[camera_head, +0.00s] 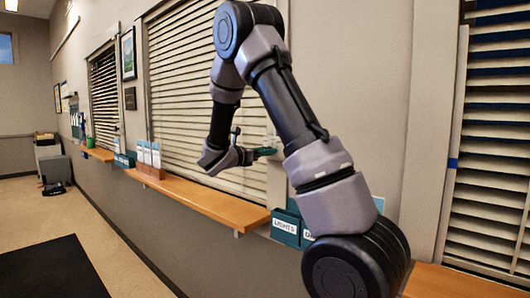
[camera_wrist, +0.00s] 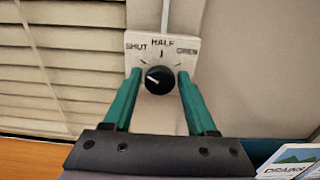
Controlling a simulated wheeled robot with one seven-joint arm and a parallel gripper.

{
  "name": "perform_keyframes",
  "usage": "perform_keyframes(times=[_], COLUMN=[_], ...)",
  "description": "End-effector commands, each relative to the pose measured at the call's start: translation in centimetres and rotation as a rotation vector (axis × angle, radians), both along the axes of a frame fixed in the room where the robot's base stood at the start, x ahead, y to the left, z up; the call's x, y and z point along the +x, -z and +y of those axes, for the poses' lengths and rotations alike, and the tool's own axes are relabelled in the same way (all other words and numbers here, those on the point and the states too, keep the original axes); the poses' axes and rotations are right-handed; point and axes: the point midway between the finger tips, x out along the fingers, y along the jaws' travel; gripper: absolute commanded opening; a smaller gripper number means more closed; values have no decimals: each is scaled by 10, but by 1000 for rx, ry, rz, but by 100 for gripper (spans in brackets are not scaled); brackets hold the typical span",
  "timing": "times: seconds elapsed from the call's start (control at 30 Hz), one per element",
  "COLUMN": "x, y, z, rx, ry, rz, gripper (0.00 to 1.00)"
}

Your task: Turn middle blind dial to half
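The blind dial is a round black knob (camera_wrist: 160,80) on a pale plate (camera_wrist: 162,50) marked SHUT, HALF and OPEN in the wrist view. The knob's white pointer line points left and slightly up, on the SHUT side, away from the HALF mark at the top. My gripper (camera_wrist: 159,74) is open, with one teal finger on each side of the knob. Small gaps show between the fingers and the knob. In the head view my gripper (camera_head: 268,152) is at the wall beside the middle blind (camera_head: 180,70); the knob cannot be made out there.
A wooden ledge (camera_head: 205,198) runs below the middle blind, with leaflet holders (camera_head: 150,155) on it. Teal boxes, one labelled LIGHTS (camera_head: 285,227), are below my gripper. Another blind (camera_head: 495,140) is at the right. A leaflet (camera_wrist: 292,162) shows at the wrist view's lower right.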

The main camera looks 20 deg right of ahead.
Motion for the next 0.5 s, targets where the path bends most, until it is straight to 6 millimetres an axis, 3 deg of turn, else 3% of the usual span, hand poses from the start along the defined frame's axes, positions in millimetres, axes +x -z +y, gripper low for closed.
perform_keyframes(times=[0.03, 0.1, 0.13, 0.5], x=[0, 0, 0, 0], y=[0, 0, 0, 0], z=[0, 0, 0, 0], rx=[0, 0, 0, 25], ry=[0, 0, 0, 0], rz=[0, 0, 0, -53], gripper=[33, 6, 0, 0])
